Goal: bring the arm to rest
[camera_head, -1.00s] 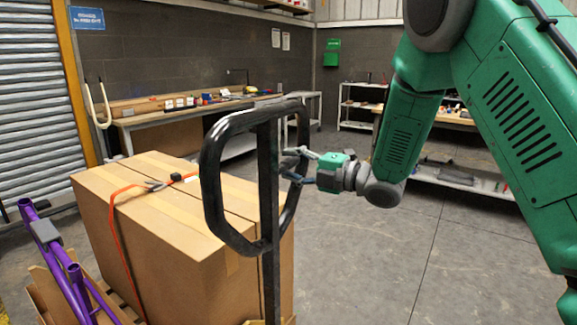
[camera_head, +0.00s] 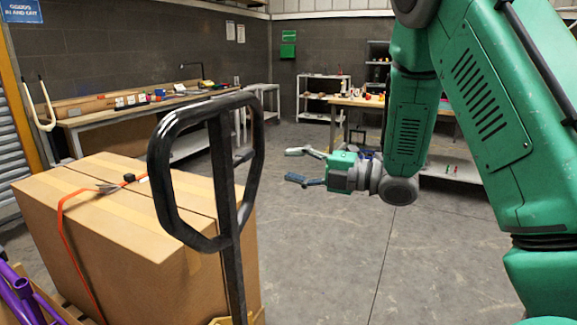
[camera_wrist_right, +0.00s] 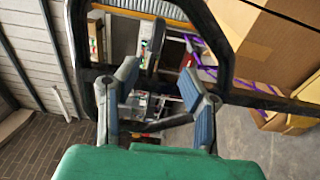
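My right gripper (camera_head: 296,166) is at the end of the green arm, just right of the black loop handle (camera_head: 160,190) in the head view. Its fingers point left, spread apart and empty. In the right wrist view the two blue-grey fingers (camera_wrist_right: 162,95) stand apart with nothing between them, and the black handle frame (camera_wrist_right: 80,40) shows beyond them. The gripper looks apart from the handle. My left gripper is not in view.
A large strapped cardboard box (camera_head: 130,235) stands behind the handle at left, with a purple frame (camera_head: 25,295) at its lower left. Workbenches (camera_head: 95,118) line the walls. Grey floor (camera_head: 330,270) is clear below my right gripper.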

